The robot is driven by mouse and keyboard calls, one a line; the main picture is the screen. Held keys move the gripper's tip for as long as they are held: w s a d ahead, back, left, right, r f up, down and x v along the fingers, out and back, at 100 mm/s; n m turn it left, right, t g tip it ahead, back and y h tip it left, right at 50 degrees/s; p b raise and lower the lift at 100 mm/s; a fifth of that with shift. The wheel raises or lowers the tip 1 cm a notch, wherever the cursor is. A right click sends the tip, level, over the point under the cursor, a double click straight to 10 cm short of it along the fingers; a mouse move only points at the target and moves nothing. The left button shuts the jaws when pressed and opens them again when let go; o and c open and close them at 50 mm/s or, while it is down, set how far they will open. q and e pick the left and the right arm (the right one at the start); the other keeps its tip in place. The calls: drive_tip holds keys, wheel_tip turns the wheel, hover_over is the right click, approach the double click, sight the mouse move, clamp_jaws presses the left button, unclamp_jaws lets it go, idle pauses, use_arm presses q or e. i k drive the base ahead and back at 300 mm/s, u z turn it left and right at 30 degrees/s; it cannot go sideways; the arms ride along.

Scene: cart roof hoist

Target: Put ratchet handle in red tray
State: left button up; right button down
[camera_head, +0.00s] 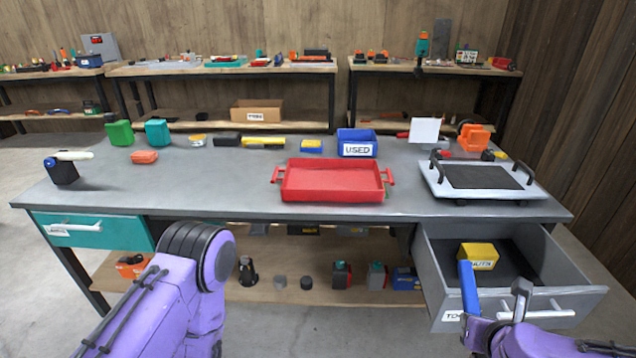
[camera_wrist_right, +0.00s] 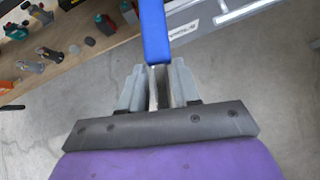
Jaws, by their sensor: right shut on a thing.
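The ratchet handle is a long blue bar (camera_head: 468,287) with a metal end. It stands in front of the open right drawer in the head view. In the right wrist view the blue handle (camera_wrist_right: 154,32) points away from my right gripper (camera_wrist_right: 158,85), which is shut on its metal end. The red tray (camera_head: 333,197) lies on the bench, right of centre, with a handle at each end. It looks empty, and the ratchet handle is apart from it, lower and to the right. My left arm shows at lower left, but its gripper is not in view.
The grey drawer (camera_head: 485,255) stands open with a yellow box (camera_head: 478,256) inside. A white plate (camera_head: 480,182) with black handles stands right of the tray. A blue bin (camera_head: 357,142) is behind the tray. The bench front left of the tray is clear.

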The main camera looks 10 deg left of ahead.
sight(338, 182)
drive_tip(key=u, duration=0.2)
drive_tip(key=i, duration=0.95)
